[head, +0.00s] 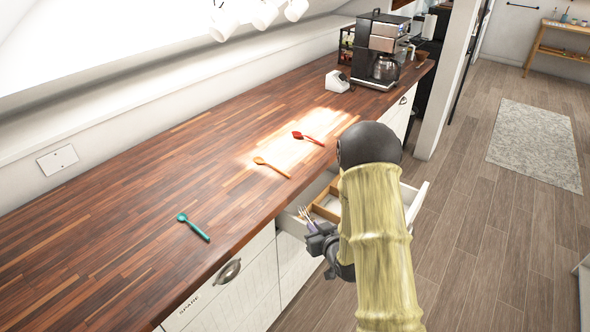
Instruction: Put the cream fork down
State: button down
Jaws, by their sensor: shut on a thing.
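My gripper (312,231) is low at the open drawer (287,224), by its left front part. It is shut on a thin, pale thing that looks like the cream fork (305,213). The fork is small in the picture and partly hidden by the gripper, so its lower end cannot be made out. Whether it touches the drawer cannot be told. My arm hides much of the drawer's right side.
A wooden divider (326,203) stands in the drawer. On the wooden counter (110,225) lie a teal spoon (193,227), an orange spoon (271,166) and a red utensil (307,137). A coffee maker (383,50) stands at the back. The counter's near left is clear.

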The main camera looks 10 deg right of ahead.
jog(key=m+h, duration=0.1)
jog(key=w+m+h, duration=0.1)
jog(key=h, duration=0.1)
jog(key=shift+a+m, duration=0.2)
jog(key=shift+m, duration=0.1)
jog(key=shift+s+m+h, duration=0.3)
jog(key=shift+m+h, duration=0.6)
jog(key=shift+h, duration=0.2)
jog(key=shift+s+d+m+h, duration=0.15)
jog(key=shift+s+m+h, duration=0.3)
jog(key=shift+m+h, duration=0.4)
